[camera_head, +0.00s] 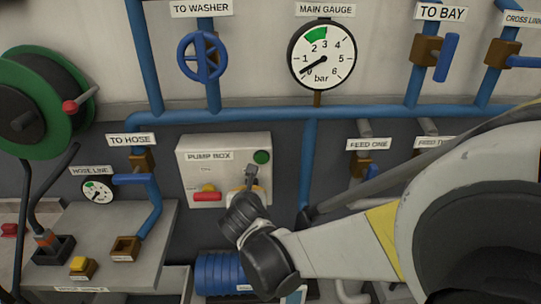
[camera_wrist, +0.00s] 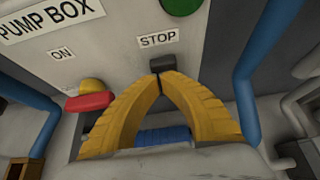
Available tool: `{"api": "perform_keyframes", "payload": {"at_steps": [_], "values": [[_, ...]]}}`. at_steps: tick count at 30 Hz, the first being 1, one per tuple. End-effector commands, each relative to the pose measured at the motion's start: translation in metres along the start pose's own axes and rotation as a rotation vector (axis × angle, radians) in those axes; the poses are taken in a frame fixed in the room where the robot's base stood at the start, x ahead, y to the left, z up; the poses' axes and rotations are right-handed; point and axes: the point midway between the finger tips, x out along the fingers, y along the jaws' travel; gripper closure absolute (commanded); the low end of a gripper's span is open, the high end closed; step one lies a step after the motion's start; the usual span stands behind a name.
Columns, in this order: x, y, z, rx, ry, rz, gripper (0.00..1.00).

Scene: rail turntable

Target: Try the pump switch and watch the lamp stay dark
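The pump box (camera_head: 222,169) is a pale panel on the wall. Its red switch handle (camera_head: 207,196) lies level over a yellow boss at lower left, and shows under the ON label in the wrist view (camera_wrist: 90,101). The round green lamp (camera_head: 262,157) at upper right looks dull, with no glow; its lower edge shows in the wrist view (camera_wrist: 182,5). My gripper (camera_wrist: 159,73) has its yellow fingertips together at a dark grey block (camera_wrist: 162,62) under the STOP label. Whether they touch it, I cannot tell. My gripper is right of the red handle, and nothing shows between its fingers.
The main gauge (camera_head: 321,54) needle points near 0. A blue handwheel (camera_head: 202,57) and blue pipes (camera_head: 260,113) are above the box. The hose reel (camera_head: 40,100) stands left. A blue ribbed cylinder (camera_head: 222,273) is below. A blue pipe (camera_wrist: 262,70) runs close on the right.

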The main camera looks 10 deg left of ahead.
Motion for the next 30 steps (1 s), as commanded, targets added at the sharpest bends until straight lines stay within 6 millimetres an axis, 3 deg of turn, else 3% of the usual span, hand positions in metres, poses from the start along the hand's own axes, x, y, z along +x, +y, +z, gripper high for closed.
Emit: {"api": "perform_keyframes", "payload": {"at_steps": [30], "values": [[-0.008, 0.0, 0.015, 0.0, 0.032, 0.001, 1.0]]}}
